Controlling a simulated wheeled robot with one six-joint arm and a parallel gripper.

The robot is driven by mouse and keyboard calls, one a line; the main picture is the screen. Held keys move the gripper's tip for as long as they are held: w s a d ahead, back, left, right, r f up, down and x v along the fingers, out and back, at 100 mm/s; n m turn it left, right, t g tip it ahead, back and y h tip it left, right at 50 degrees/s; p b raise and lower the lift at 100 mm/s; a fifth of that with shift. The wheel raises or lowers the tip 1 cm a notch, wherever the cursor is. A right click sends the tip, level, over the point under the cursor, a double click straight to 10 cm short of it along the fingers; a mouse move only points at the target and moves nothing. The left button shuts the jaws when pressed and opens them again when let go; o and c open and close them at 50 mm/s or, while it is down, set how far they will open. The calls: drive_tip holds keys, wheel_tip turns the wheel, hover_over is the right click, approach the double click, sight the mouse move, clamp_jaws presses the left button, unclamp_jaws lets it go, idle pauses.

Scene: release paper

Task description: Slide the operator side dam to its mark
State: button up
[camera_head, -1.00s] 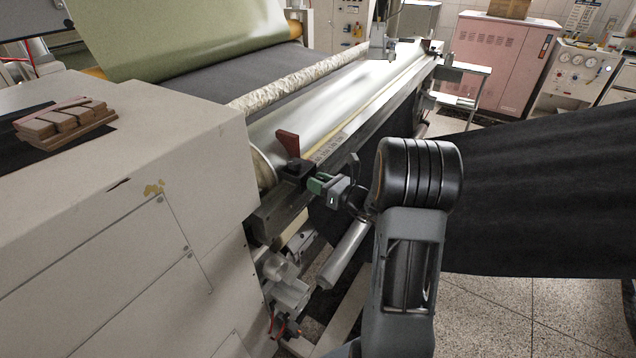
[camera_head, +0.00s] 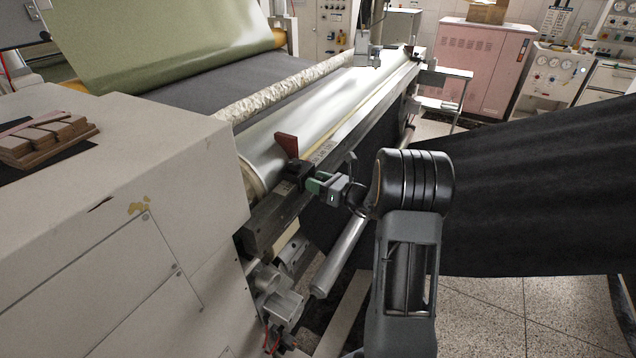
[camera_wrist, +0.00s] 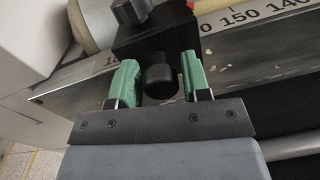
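The operator side dam (camera_head: 287,144) is a red-brown plate on a black block, sitting near the close end of the long silver roller, on the front rail. In the wrist view its black block (camera_wrist: 152,30) carries a dark knob on top and a round black knob (camera_wrist: 161,80) facing me. The rail scale (camera_wrist: 250,17) reads 150 and 140 right of the block. The block hides part of it, and I cannot make out a target mark.
The rail (camera_head: 350,135) runs clear away from the dam towards a far fixture (camera_head: 367,50). A beige machine housing (camera_head: 150,170) stands close on the left. A dark web (camera_head: 530,195) hangs to the right of my arm. A loose-looking grey roller (camera_head: 340,255) lies below the rail.

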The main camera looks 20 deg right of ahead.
drive_tip(key=shift+o, duration=1)
drive_tip(key=v, duration=1.3)
drive_tip(key=shift+s+d, duration=0.25)
drive_tip(key=shift+s, duration=0.1)
